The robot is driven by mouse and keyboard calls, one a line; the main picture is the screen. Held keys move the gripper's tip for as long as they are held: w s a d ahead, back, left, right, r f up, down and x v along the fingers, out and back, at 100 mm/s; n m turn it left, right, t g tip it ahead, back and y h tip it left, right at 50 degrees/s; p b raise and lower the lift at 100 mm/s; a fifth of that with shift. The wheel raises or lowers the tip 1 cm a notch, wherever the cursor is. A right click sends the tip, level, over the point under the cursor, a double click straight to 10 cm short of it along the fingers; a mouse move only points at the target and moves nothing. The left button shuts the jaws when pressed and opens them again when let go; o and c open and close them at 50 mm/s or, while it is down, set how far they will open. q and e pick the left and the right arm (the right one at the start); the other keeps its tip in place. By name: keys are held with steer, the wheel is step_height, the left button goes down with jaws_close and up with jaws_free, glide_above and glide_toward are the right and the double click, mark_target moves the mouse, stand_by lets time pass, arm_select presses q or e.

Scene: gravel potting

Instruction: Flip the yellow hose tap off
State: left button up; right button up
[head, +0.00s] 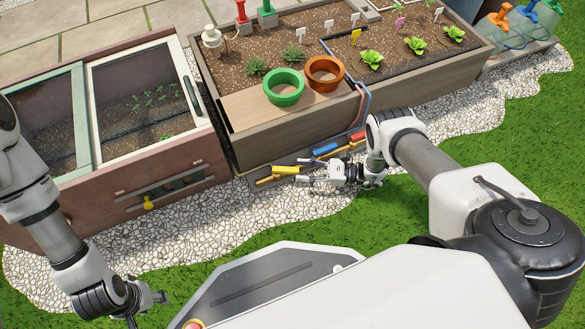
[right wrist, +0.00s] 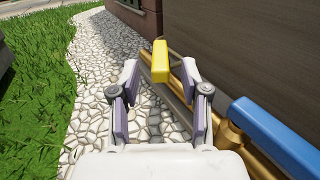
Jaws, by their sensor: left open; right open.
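The yellow hose tap handle (head: 285,170) is at the left end of a brass pipe along the front of the planter. It also shows in the right wrist view (right wrist: 160,61), just beyond and between my right fingertips. My right gripper (head: 312,180) is open and empty, close to the tap; I see no contact. In the right wrist view its two pads (right wrist: 162,78) stand wide apart. My left gripper (head: 146,304) is open and empty at the lower left, far from the tap.
A blue handle (head: 326,150) and a red handle (head: 357,136) sit further right on the pipe; the blue one (right wrist: 275,135) is near my right gripper. The planter wall (right wrist: 245,50) rises behind. White gravel (head: 240,215) lies clear in front.

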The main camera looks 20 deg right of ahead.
steer(key=v, duration=0.7)
steer(key=shift+s+d, duration=0.2)
steer(key=shift+d, duration=0.15)
